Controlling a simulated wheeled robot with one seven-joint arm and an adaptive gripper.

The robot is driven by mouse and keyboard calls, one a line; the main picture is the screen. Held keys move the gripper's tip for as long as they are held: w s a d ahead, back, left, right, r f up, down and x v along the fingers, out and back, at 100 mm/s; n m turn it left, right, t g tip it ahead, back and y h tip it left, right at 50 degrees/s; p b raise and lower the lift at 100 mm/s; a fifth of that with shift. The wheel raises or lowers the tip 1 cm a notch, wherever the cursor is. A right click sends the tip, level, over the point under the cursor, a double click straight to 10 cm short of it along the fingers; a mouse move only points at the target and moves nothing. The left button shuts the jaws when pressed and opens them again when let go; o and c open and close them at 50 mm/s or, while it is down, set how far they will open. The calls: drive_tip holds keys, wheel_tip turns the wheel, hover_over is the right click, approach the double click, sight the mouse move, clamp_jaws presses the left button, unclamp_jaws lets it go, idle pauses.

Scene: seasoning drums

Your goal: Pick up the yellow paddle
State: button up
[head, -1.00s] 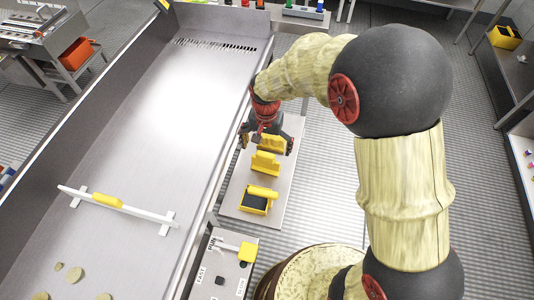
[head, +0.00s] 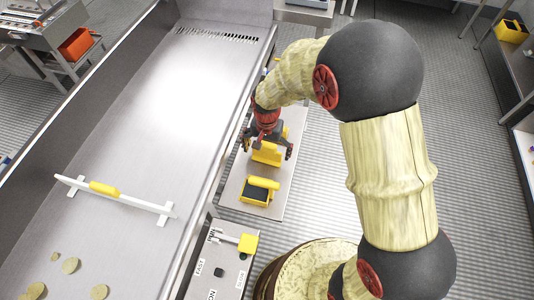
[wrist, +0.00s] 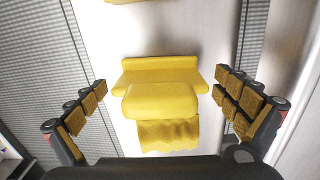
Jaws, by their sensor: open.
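A yellow piece (head: 266,155), which looks like the yellow paddle, stands on a pale shelf beside the long metal trough. In the wrist view the yellow paddle (wrist: 160,102) shows a wide flat bar, a rounded handle and a rough lower part. My gripper (head: 267,147) is above it, with its fingers spread to either side. In the wrist view my gripper (wrist: 160,92) is open and empty, with clear gaps between the padded fingers and the paddle. The arm and fingers partly hide the paddle in the head view.
A yellow scoop with a dark inside (head: 259,191) sits just nearer on the shelf (head: 236,196). Another yellow piece (wrist: 140,1) shows at the wrist view's top edge. A white bar with yellow grip (head: 104,189) spans the trough (head: 150,125). A control box (head: 222,262) stands nearer.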

drive_tip(key=shift+c, duration=0.9)
drive_tip(key=c, duration=1)
